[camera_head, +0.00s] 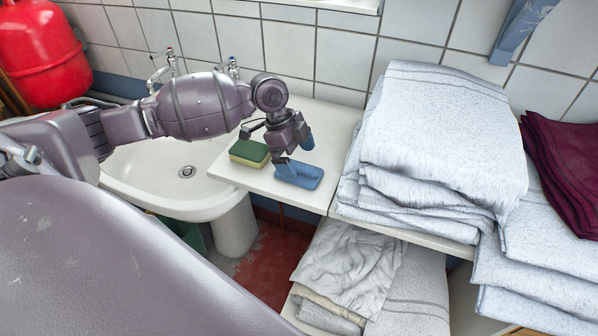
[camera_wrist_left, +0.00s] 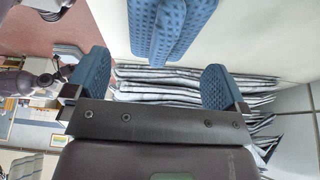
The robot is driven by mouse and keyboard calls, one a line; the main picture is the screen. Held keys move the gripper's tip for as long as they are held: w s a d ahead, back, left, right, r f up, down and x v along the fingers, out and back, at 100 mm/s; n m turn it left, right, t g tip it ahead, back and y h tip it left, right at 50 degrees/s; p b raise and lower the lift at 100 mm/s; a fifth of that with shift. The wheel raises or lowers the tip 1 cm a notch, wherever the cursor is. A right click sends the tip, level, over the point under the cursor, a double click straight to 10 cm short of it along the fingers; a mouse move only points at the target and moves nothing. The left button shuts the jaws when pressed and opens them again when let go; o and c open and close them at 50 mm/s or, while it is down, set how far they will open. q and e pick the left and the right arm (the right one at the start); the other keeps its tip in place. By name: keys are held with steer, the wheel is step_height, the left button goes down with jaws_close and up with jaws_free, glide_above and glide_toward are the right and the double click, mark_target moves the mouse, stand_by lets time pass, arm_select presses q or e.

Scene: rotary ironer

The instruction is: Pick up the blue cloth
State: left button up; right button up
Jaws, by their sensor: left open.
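The blue cloth (camera_head: 304,178) lies folded on the white counter beside the sink, near the counter's front edge. My left gripper (camera_head: 295,155) is just above and behind it, with its blue-padded fingers apart and nothing between them. In the left wrist view, the cloth (camera_wrist_left: 172,40) shows at the top, ahead of the open fingers (camera_wrist_left: 155,82) and sideways between them. Whether a finger touches the cloth is unclear; one finger overlaps its edge in the head view. My right gripper is not in view.
A green and yellow sponge (camera_head: 249,153) lies left of the cloth. A white sink (camera_head: 150,180) with taps is further left. A tall stack of folded pale towels (camera_head: 440,130) stands close on the right. The tiled wall (camera_head: 340,50) is behind.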

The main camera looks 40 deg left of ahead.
mark_target(302, 166)
arm_select(q)
steer(key=x, duration=0.3)
steer(key=shift+d+f, duration=0.1)
steer(key=shift+f, duration=0.15)
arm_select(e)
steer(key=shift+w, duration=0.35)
arm_select(q)
steer(key=shift+c, duration=0.3)
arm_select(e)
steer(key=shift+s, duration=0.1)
arm_select(q)
steer(key=shift+r, duration=0.1)
steer(key=c, duration=0.9)
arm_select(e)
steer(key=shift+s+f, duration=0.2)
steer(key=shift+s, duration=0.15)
arm_select(q)
steer(key=shift+r, duration=0.1)
step_height(302, 166, up, 20)
steer(key=shift+f+p, duration=0.1)
steer(key=shift+p, duration=0.9)
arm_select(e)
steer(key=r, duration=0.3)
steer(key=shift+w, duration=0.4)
